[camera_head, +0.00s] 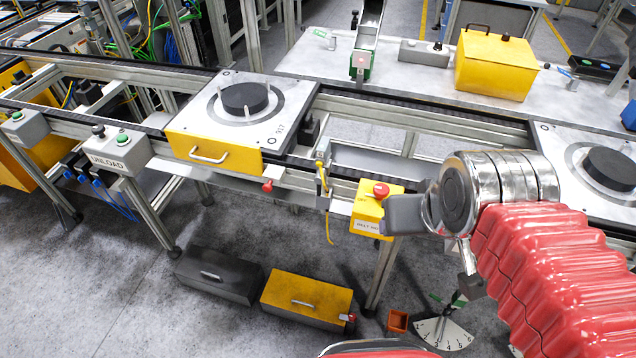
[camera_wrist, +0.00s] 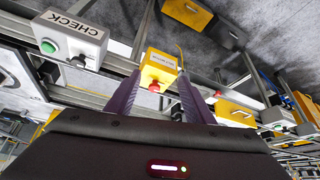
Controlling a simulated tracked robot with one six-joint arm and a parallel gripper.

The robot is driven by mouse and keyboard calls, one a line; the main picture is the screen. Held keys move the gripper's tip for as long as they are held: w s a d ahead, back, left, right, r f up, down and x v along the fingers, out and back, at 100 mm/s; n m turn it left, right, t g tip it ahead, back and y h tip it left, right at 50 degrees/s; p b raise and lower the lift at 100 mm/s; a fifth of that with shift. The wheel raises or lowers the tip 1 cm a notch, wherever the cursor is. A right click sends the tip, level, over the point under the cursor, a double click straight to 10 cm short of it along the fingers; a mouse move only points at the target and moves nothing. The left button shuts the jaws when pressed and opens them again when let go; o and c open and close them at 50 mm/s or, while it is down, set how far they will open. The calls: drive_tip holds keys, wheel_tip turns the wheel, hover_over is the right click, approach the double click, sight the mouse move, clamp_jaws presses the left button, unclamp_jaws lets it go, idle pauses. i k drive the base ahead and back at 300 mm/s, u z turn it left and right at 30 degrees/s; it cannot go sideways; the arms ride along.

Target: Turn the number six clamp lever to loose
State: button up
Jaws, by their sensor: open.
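No lever marked six can be made out in either view. A fan-shaped plate (camera_head: 445,332) with numbers along its edge lies low in the head view, with a dark and green part above it. A small red knob (camera_head: 267,186) sits below the left pallet's yellow drawer; I cannot tell whether it is a clamp lever. My gripper (camera_head: 405,214) is beside the yellow stop box (camera_head: 368,212) in the head view, its fingers hard to make out. In the wrist view my gripper (camera_wrist: 160,75) is open and empty, its two fingers spread with the stop box beyond them.
The left pallet (camera_head: 290,110), with a black disc (camera_head: 245,97), sits on the conveyor; another pallet (camera_head: 566,150) is at right. A grey UNLOAD box (camera_head: 118,153) is on the front rail. A dark case (camera_head: 218,275) and yellow case (camera_head: 306,299) lie on the floor.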

sight(317, 180)
drive_tip(key=z, duration=1.1)
drive_tip(key=k, duration=0.9)
drive_tip(key=u, duration=1.05)
